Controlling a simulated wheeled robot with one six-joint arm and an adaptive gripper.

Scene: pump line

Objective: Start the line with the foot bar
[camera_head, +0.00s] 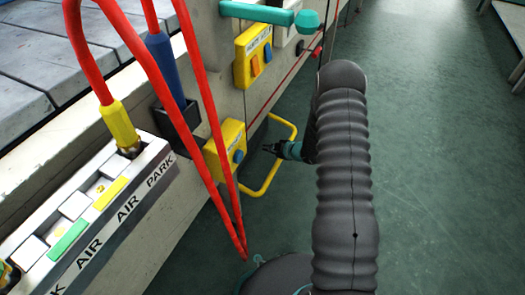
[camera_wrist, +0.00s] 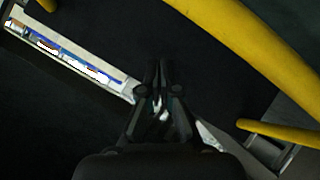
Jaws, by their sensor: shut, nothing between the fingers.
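The foot bar looks to be the bent yellow tube (camera_head: 283,175) standing out from the wall's base, low over the green floor. My gripper (camera_head: 268,148) is shut and empty. In the head view it points left and overlaps the space framed by the yellow tube. I cannot tell whether it touches the tube. In the wrist view the gripper (camera_wrist: 158,68) points up the picture into a dark area. A thick yellow tube (camera_wrist: 262,45) crosses the upper right there, apart from the fingertips in the picture.
A yellow box with a blue button (camera_head: 226,150) is beside the tube. Above are a yellow two-button box (camera_head: 253,52) and a teal handle (camera_head: 258,13). Red hoses (camera_head: 222,115) hang at left by a labelled panel (camera_head: 118,215). Floor at right (camera_head: 430,150) is clear.

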